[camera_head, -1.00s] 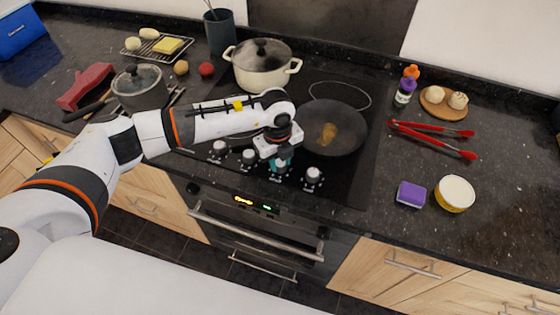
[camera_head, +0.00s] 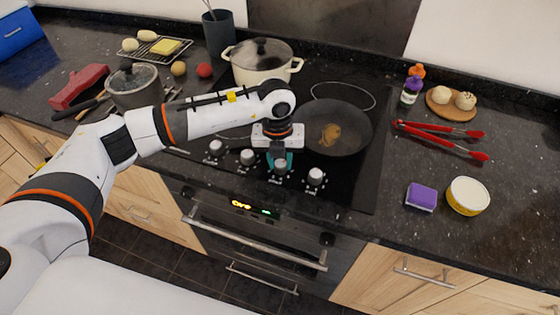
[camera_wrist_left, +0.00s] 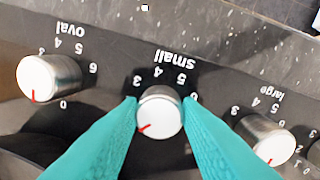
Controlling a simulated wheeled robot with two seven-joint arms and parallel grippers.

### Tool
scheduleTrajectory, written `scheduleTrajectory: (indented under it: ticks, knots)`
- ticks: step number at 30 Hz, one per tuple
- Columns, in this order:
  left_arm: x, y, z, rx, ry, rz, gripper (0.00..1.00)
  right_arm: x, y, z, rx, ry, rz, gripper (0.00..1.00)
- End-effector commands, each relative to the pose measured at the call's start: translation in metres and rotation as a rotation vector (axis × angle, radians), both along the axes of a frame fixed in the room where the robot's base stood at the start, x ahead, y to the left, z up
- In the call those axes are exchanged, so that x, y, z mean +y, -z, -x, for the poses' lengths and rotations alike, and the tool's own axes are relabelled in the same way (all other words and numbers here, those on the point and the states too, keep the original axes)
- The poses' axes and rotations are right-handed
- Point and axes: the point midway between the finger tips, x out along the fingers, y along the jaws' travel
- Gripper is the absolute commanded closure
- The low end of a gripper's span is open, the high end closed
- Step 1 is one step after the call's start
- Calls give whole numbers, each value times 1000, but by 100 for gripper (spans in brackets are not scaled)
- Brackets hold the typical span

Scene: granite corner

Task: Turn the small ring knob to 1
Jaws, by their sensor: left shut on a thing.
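The small ring knob (camera_wrist_left: 160,113) is a silver knob with a white face, under the label "small" in the left wrist view. It is the third knob from the left (camera_head: 281,167) on the stove's front in the head view. My left gripper's teal fingers (camera_wrist_left: 160,120) are shut on its two sides; the gripper (camera_head: 280,159) also shows in the head view. The knob's red mark points down and left in the wrist view. Upside-down digits 3 to 6 show around its far side. The fingers hide the digits nearer 1. My right gripper is not in view.
The oval knob (camera_wrist_left: 50,78) and large knob (camera_wrist_left: 265,138) flank it closely, their red marks pointing down. A frying pan (camera_head: 335,128) stands behind my gripper. The oven handle (camera_head: 255,243) runs below. Red tongs (camera_head: 440,140) lie to the right.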

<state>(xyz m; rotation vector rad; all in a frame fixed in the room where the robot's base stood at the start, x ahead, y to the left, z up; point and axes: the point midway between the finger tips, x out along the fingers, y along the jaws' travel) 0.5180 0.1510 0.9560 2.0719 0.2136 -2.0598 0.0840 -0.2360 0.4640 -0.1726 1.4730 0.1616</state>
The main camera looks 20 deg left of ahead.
Motion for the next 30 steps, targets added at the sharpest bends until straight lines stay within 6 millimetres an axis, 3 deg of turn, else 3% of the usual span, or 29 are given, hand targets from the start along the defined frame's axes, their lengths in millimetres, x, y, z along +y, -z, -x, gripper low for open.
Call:
scheduleTrajectory:
  ticks: [11,12,16,25,30]
  knots:
    - [0,-1,0,-1,5,2,91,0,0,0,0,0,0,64]
    - [0,-1,0,-1,5,2,65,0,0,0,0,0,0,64]
    - [0,-1,0,0,4,1,47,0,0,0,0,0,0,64]
    - [0,-2,0,-1,4,1,47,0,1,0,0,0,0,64]
    - [1,-20,-1,-6,4,2,47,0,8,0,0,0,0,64]
